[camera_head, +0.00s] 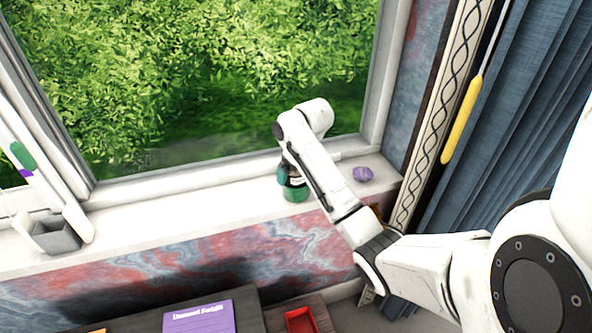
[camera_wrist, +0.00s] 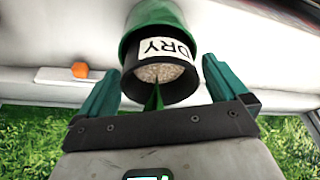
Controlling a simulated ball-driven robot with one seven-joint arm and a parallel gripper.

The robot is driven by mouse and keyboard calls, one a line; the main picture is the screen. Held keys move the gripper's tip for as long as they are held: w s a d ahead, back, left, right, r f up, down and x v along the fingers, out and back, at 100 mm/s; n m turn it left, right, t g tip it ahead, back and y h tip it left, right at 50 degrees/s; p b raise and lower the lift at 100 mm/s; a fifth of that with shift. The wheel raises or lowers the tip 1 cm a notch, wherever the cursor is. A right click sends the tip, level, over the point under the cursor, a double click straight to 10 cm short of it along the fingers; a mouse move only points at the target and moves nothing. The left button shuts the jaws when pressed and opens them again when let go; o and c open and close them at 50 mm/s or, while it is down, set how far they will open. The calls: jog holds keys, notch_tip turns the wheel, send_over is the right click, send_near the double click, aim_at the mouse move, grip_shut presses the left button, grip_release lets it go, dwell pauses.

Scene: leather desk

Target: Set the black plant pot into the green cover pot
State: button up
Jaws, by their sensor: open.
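The green cover pot (camera_head: 296,195) stands on the white windowsill, partly hidden by my arm. It also shows at the top of the wrist view (camera_wrist: 128,50). The black plant pot (camera_wrist: 183,87), with a white label reading "DRY", pale soil and a green leaf, sits with its lower part inside the green pot's rim. Its upper part stands out above that rim; how deep it rests is hidden. My gripper (camera_wrist: 160,68) is open, with one teal finger on each side of the black pot and visible gaps between. In the head view the gripper is mostly hidden behind my arm.
A purple object (camera_head: 362,174) lies on the sill to the right, and a grey box (camera_head: 57,236) stands far left. The sill between box and pots is clear. An orange object (camera_wrist: 80,70) shows in the wrist view. A purple book (camera_head: 200,318) and red tray (camera_head: 301,320) lie below.

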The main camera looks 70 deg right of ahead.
jog(key=p+v, duration=0.4)
jog(key=v, duration=0.8)
jog(key=w+a+f+n+y, duration=0.15)
jog(key=a+f, duration=0.35)
jog(key=a, duration=0.6)
jog(key=w+a+f+y, duration=0.1)
jog(key=w+a+f, duration=0.1)
jog(key=a+f, duration=0.65)
jog(key=s+a+f+n, duration=0.25)
jog(key=s+a, duration=0.45)
jog(key=a, duration=0.5)
jog(key=s+a+f+g+h, duration=0.1)
jog(key=s+f+g, duration=0.1)
jog(key=s, duration=0.9)
jog(key=shift+a+f+n, duration=0.25)
jog(key=shift+a+n, duration=0.05)
jog(key=shift+a, duration=0.05)
jog(key=shift+h, duration=0.25)
